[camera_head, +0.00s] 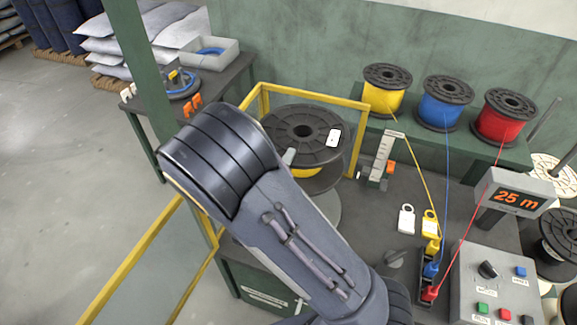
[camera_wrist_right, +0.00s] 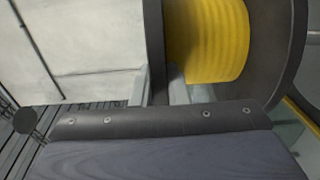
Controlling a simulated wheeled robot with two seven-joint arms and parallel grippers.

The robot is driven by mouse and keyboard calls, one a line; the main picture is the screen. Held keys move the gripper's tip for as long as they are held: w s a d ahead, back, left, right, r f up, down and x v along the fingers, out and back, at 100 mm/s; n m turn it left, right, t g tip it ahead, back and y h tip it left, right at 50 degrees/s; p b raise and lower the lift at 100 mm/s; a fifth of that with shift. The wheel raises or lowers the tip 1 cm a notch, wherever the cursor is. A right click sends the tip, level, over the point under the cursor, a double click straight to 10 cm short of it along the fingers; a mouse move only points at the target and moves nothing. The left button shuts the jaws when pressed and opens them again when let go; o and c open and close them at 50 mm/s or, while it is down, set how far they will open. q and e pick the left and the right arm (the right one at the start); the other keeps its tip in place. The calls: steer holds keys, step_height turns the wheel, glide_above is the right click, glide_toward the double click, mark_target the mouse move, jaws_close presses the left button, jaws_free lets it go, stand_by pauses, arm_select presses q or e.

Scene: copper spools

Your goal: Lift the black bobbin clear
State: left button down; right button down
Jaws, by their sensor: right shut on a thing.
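The black bobbin (camera_head: 303,124), wound with yellow wire, is at the centre of the head view, inside a yellow frame. A white label lies on its top flange. My right gripper (camera_head: 289,158) reaches the near edge of that flange; my arm hides much of the bobbin's near side. In the right wrist view the gripper (camera_wrist_right: 160,88) is shut on the flange's rim, one finger on each side, with the yellow winding (camera_wrist_right: 215,40) beside it. A grey round plate (camera_head: 328,212) shows below the bobbin. I cannot tell whether they touch. My left gripper is not in view.
The yellow frame (camera_head: 310,95) stands close behind the bobbin. Yellow (camera_head: 386,88), blue (camera_head: 446,102) and red (camera_head: 504,115) spools stand on a shelf at right, their wires running forward. A display (camera_head: 519,198) reads 25 m. A button box (camera_head: 497,285) is at front right.

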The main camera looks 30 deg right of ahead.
steer(key=shift+r, duration=2.35)
